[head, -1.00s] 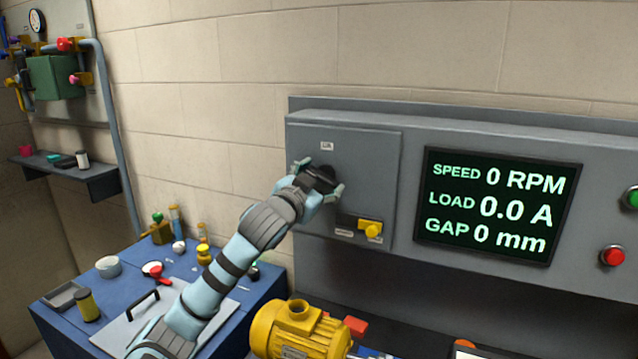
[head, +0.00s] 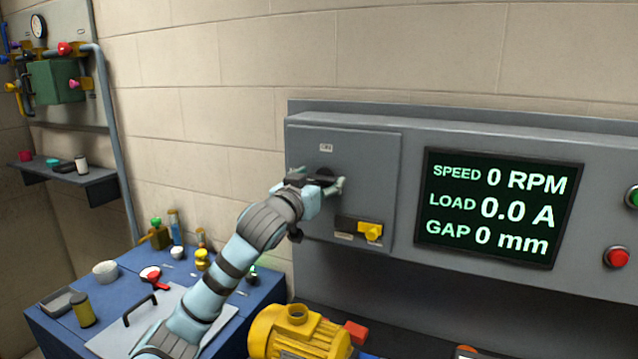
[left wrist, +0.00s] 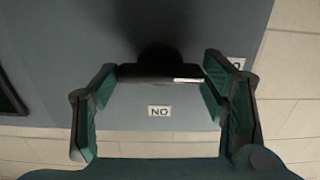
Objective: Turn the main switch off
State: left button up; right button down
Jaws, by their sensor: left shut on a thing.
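The main switch (head: 325,173) is a black rotary handle on the front of the grey switch box (head: 370,165). My left gripper (head: 319,184) is at the handle and partly covers it in the head view. In the left wrist view the black handle bar (left wrist: 160,73) lies level between the two green-padded fingers, and my left gripper (left wrist: 160,90) is shut on it. A white label (left wrist: 159,111) reads ON upside down, below the bar there. A second label (left wrist: 237,63) is partly hidden behind a finger. My right gripper is not in view.
A yellow knob (head: 370,231) sits low on the box. A display (head: 497,208) shows 0 RPM, 0.0 A and 0 mm. Green (head: 632,197) and red (head: 617,257) buttons are at the right. A yellow motor (head: 298,330) stands below; a cluttered blue bench (head: 50,325) is at left.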

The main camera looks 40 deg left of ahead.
pick_arm(q)
jog(key=shift+r, duration=0.15)
jog(key=o, duration=1.1)
jog(key=shift+o, duration=0.2)
jog(key=v, duration=0.7)
jog(key=shift+s, duration=0.15)
